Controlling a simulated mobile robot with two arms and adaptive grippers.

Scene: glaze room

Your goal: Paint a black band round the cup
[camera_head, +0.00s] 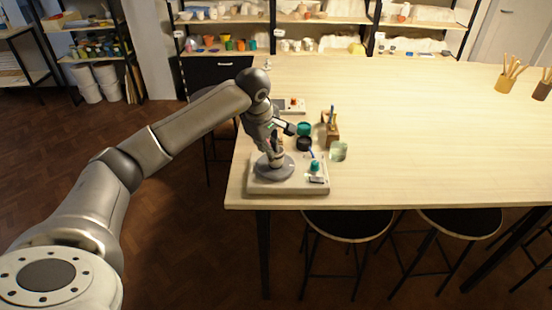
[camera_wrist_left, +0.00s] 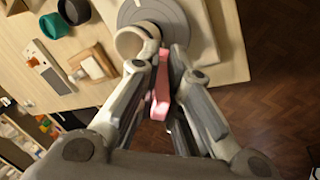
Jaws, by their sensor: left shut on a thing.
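The cup (camera_head: 278,156) stands on a grey turntable disc (camera_head: 268,172) set on a cream base near the table's front-left corner. In the left wrist view the cup (camera_wrist_left: 128,42) shows as a pale round rim on the disc (camera_wrist_left: 172,12). My left gripper (camera_head: 276,144) is over the disc, close beside the cup. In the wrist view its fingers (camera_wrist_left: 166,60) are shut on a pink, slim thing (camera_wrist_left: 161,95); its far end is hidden. I cannot tell whether it touches the cup. A black pot (camera_head: 304,144) and a teal pot (camera_head: 304,128) stand behind the turntable.
A wooden block with upright tools (camera_head: 330,130) and a clear glass (camera_head: 338,151) stand right of the pots. A small teal-topped item (camera_head: 315,166) sits on the base's right side. The table's (camera_head: 430,150) middle is clear. Stools (camera_head: 347,224) stand in front.

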